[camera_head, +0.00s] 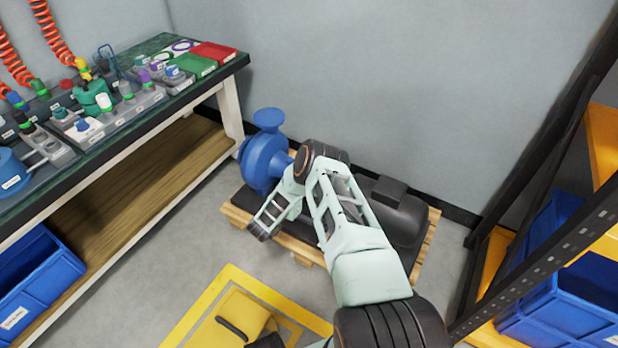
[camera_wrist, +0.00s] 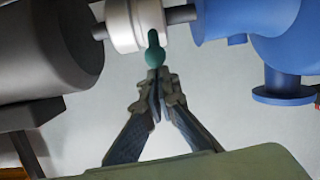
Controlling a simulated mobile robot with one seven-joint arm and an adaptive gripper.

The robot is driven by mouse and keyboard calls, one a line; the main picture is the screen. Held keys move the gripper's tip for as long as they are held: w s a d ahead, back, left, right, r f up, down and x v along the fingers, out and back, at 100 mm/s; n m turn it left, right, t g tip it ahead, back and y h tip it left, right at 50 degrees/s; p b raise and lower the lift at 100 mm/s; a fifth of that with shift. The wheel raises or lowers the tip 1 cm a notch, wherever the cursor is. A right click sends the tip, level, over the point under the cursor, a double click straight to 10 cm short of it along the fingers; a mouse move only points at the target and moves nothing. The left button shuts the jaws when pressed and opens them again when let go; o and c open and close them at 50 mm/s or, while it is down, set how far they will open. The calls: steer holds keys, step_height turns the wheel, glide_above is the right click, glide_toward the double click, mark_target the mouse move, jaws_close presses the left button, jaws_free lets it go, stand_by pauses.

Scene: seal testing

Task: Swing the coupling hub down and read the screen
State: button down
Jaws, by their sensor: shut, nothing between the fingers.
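In the wrist view the white coupling hub (camera_wrist: 132,24) sits on a shaft between the dark motor (camera_wrist: 50,50) and the blue pump (camera_wrist: 255,30). A teal rounded handle (camera_wrist: 155,48) stands out from the hub. My gripper (camera_wrist: 157,75) is shut and empty, its fingertips close to the handle's end; whether they touch it I cannot tell. In the head view the pump (camera_head: 263,160) and motor (camera_head: 405,215) sit on a pallet (camera_head: 300,250), while my arm hides the hub. I cannot make out a screen in either view.
A workbench (camera_head: 150,118) with fittings and red and green trays stands at the left, a blue bin (camera_head: 40,285) below it. A rack (camera_head: 560,225) with blue bins stands at the right. The wall is close behind the pallet.

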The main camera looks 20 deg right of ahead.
steer(key=shift+s+a+f+b, duration=0.2)
steer(key=shift+a+f+b, duration=0.05)
steer(key=shift+f, duration=0.25)
steer(key=shift+s+a+f+b, duration=0.2)
steer(key=shift+s+a+f, duration=0.1)
steer(key=shift+f, duration=0.25)
steer(key=shift+s+a+f+b, duration=0.15)
steer(key=shift+a+f+b, duration=0.1)
steer(key=shift+f, duration=0.25)
